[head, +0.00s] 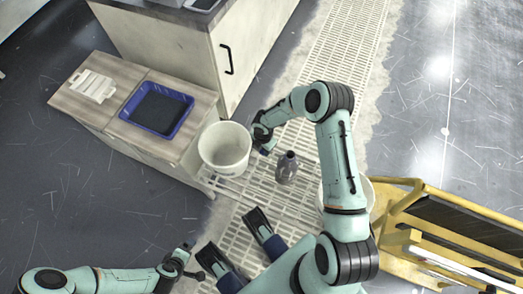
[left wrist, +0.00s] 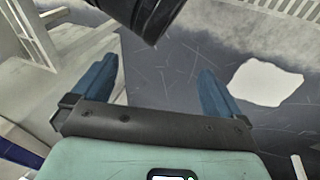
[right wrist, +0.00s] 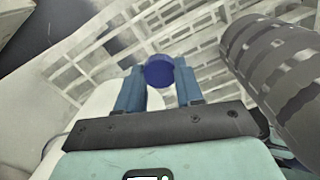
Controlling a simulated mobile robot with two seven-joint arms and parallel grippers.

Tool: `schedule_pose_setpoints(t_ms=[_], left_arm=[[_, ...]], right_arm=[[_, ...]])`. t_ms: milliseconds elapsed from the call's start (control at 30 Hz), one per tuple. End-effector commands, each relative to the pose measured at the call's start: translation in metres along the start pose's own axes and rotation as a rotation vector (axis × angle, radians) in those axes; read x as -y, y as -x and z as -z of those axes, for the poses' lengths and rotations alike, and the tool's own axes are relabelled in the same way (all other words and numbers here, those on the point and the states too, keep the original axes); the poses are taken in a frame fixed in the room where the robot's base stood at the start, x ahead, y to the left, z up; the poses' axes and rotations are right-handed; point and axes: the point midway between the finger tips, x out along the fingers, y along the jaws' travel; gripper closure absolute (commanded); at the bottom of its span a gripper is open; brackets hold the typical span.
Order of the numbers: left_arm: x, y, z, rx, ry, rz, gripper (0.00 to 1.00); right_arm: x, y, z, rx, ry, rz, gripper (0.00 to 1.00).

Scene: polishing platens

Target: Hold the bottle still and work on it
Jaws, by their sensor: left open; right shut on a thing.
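A dark grey-purple bottle (head: 286,168) stands upright on the pale floor grating, right of a white bucket. My right gripper (head: 264,143) is beside the bucket, up and left of the bottle and apart from it in the picture. In the right wrist view its fingers (right wrist: 158,88) are shut on a round blue cap-like thing (right wrist: 158,71); whether it belongs to the bottle I cannot tell. My left gripper (head: 182,262) is low in the head view, well away from the bottle. Its fingers (left wrist: 155,88) are spread and empty in the left wrist view.
The white bucket (head: 224,163) stands against a low wooden table (head: 100,122) with a blue tray (head: 183,122). A cabinet (head: 200,55) is behind. A second white bucket (head: 371,192) is partly hidden by my right arm. A yellow cart (head: 395,195) stands at right.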

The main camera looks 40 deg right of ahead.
Motion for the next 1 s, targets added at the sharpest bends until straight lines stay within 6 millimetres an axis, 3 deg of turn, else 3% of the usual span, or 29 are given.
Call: schedule_pose_setpoints(t_ms=[267, 400, 933, 967, 1000], left_arm=[[0.004, -0.012, 0.014, -0.04, 0.003, 0.003, 0.0], [0.018, -0.022, -0.006, 0.021, 0.016, 0.027, 0.0], [0.023, -0.026, -0.015, 0.047, 0.022, 0.038, 0.0], [0.023, -0.025, -0.015, 0.047, 0.023, 0.038, 0.0], [0.023, -0.025, -0.014, 0.047, 0.022, 0.038, 0.0]], right_arm=[[0.0, -0.03, 0.0, -0.002, 0.001, 0.0, 1.0], [-0.002, -0.051, 0.002, -0.001, 0.001, -0.002, 1.0], [-0.003, -0.054, 0.003, 0.0, 0.001, -0.003, 1.0], [-0.003, -0.054, 0.003, -0.001, 0.001, -0.003, 0.54], [-0.003, -0.054, 0.003, 0.0, 0.001, -0.003, 0.41]])
